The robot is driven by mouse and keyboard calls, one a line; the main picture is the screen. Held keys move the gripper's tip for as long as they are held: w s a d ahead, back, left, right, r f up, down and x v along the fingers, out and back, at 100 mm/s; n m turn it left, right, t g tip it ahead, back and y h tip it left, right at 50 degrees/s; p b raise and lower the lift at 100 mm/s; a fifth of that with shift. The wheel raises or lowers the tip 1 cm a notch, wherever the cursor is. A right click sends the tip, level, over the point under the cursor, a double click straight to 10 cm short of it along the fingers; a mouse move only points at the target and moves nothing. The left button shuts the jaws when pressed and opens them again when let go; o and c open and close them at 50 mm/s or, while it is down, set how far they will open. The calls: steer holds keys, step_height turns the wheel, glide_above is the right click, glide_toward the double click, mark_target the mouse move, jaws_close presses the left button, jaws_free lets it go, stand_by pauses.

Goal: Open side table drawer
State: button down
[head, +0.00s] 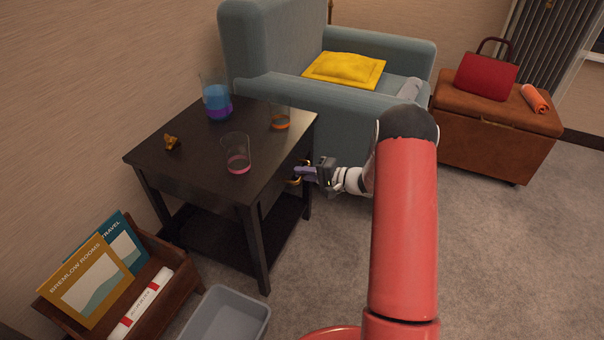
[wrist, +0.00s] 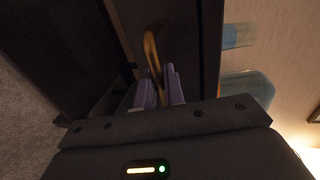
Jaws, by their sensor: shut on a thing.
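The dark side table (head: 190,151) stands left of centre in the head view. Its drawer front (wrist: 178,28) fills the upper middle of the wrist view. A curved brass handle (wrist: 151,48) sits on that front; part of it also shows in the head view (head: 295,180). My gripper (head: 303,173) reaches the handle from the right. In the wrist view its two fingers (wrist: 158,88) are shut on the handle, one on each side of it. How far the drawer stands out is hard to tell, as my gripper hides part of the front.
Glasses with pink (head: 237,160), orange (head: 281,120) and blue-purple (head: 217,103) contents and a small golden figure (head: 172,142) stand on the table. A blue armchair (head: 275,60) stands behind. A wooden crate (head: 178,285) and grey bin (head: 232,312) are in front. Carpet at right is clear.

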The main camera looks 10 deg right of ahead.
steer(key=f+b+v, duration=0.2)
steer(key=b+v, duration=0.2)
steer(key=v, duration=0.6)
steer(key=f+b+v, duration=0.2)
steer(key=b+v, duration=0.2)
steer(key=v, duration=0.7)
steer(key=shift+s+d+b, duration=0.35)
steer(key=shift+s+d, duration=0.1)
steer(key=shift+d, duration=0.05)
steer(key=shift+f, duration=0.1)
steer(key=c, duration=1.7)
jaws_free()
steer(key=v, duration=0.7)
steer(key=shift+s+d, duration=0.25)
steer(key=shift+d, duration=0.05)
